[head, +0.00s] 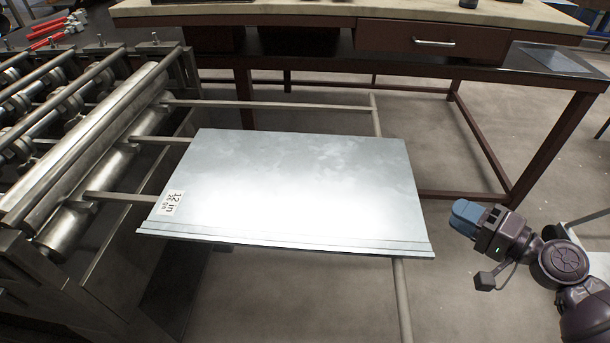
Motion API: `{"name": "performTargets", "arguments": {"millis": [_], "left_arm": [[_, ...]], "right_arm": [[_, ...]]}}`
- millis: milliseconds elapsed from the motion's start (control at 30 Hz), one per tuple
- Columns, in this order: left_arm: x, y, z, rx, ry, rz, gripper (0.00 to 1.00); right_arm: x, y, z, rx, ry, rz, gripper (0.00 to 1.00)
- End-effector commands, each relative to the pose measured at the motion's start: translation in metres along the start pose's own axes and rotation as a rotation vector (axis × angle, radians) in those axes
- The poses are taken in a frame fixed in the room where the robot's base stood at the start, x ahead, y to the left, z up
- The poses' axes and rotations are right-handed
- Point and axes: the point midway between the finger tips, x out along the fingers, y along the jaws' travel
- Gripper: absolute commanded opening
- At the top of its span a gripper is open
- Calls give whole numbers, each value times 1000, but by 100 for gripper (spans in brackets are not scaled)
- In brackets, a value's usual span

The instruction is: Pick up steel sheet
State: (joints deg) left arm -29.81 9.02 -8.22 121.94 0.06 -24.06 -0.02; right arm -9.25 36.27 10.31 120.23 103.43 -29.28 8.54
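The steel sheet (290,185) is a flat grey panel with a folded front edge and a white label (170,202) at its left corner. It lies flat on the thin rails of the forming machine's outfeed rack, just right of the rollers. My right gripper (466,214) is to the right of the sheet, apart from it, with its blue fingertips pointing left. The fingertips look close together with nothing visible between them, but the gap cannot be made out. My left gripper is not in view.
The roller machine (90,160) fills the left side. A workbench (330,12) with a drawer (432,42) stands behind the sheet. A rack rail (402,300) extends forward under the sheet. Red-handled tools (47,32) lie at the far left. Floor is open between sheet and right gripper.

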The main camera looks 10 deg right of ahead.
Motion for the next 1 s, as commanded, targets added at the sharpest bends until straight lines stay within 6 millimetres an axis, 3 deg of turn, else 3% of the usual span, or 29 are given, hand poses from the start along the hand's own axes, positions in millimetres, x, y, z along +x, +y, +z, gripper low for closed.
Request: {"name": "performTargets", "arguments": {"millis": [133,333,700,1000], "left_arm": [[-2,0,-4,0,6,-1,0],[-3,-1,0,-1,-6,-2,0],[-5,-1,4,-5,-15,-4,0],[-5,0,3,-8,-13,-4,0]], "right_arm": [[-2,-15,1,164,-22,-82,33],[0,-24,3,273,-46,-129,33],[46,-30,5,278,-48,-127,33],[65,-32,7,276,-48,-125,33]]}}
